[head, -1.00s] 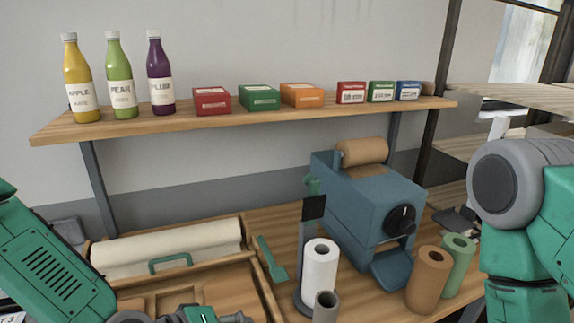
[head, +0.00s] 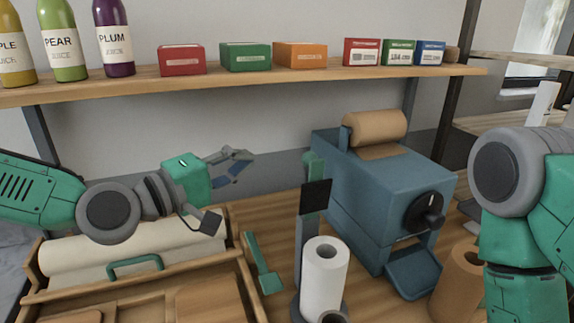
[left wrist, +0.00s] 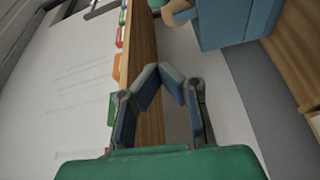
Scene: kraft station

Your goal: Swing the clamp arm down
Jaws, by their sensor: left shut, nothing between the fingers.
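My left gripper (head: 240,165) is raised above the table in front of the wall, left of the blue machine. Its fingers are shut and empty; in the left wrist view the fingertips (left wrist: 161,72) come together with nothing between them. An upright grey post with a black plate (head: 316,196) and a green top piece (head: 314,165) stands between the gripper and the blue machine (head: 385,195). It may be the clamp arm, but I cannot tell for sure. The gripper is apart from it. My right arm shows at the right edge, its gripper out of view.
A white roll (head: 324,275) stands before the post, with a brown roll (head: 458,285) to the right. A wooden tray (head: 240,270) with a long cream roll (head: 75,258) lies at left. A shelf (head: 270,82) with bottles and boxes runs above.

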